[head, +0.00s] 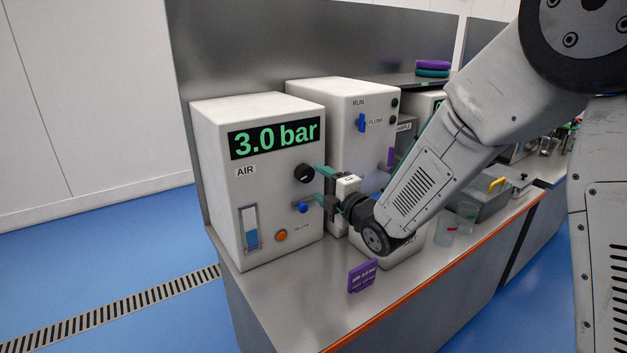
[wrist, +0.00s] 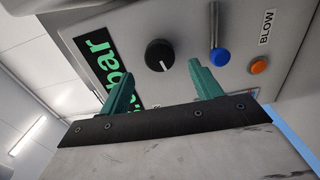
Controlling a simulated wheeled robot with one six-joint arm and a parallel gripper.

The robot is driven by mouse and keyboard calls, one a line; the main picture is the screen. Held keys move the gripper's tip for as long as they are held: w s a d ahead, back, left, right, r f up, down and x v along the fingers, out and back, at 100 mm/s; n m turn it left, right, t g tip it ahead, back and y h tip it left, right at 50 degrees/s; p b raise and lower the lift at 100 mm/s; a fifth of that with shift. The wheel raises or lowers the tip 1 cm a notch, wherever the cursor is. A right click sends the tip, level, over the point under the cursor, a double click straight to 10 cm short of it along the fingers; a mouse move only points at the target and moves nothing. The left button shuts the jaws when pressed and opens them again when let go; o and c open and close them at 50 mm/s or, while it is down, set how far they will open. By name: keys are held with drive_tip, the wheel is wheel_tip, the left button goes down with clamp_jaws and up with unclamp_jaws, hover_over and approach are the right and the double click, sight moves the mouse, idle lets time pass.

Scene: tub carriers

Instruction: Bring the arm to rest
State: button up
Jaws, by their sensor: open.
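My gripper (head: 322,186) is at the front of the white air unit (head: 219,196), its two green fingers pointing at the panel. The fingers are spread apart and nothing shows between them; they also show in the wrist view (wrist: 158,87). The black knob (head: 304,173) and the blue-tipped lever (head: 300,208) are close to the fingertips. In the wrist view, the black knob (wrist: 159,55) appears beyond the gap and the blue tip (wrist: 220,57) beyond the right finger. Contact cannot be told. My arm reaches in from the upper right.
The unit's display (head: 274,137) reads 3.0 bar. A purple sign (head: 362,276) stands on the steel bench (head: 300,290) below my gripper. A second white unit (head: 335,110) is close behind. Clear cups (head: 446,231) and a grey tub (head: 490,203) are to the right. Blue floor lies free at left.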

drive_tip(key=shift+s+d, duration=0.35)
drive_tip(key=shift+s, duration=0.25)
wheel_tip(320, 180, down, 7)
drive_tip(key=d+m+g+h, duration=0.2)
drive_tip(key=m+g+h, duration=0.1)
drive_tip(key=m, duration=0.1)
drive_tip(key=s+d+f+m+g+h, duration=0.3)
drive_tip(key=s+d+m+g+h, duration=0.15)
drive_tip(key=s+d+m, duration=0.3)
drive_tip(key=s+d+r+m+g, duration=0.2)
drive_tip(key=s+d+r+m, duration=0.2)
drive_tip(key=s, duration=0.6)
drive_tip(key=s+d+r+m+g+h, duration=0.1)
drive_tip(key=s+d+r+m, duration=0.3)
drive_tip(key=s, duration=0.7)
drive_tip(key=s+d+r+m+g+h, duration=0.1)
drive_tip(key=s+d+r+m+g, duration=0.2)
drive_tip(key=s, duration=0.7)
drive_tip(key=d+r+m, duration=0.2)
drive_tip(key=d+r, duration=0.1)
drive_tip(key=shift+s+d, duration=0.15)
drive_tip(key=shift+s, duration=0.1)
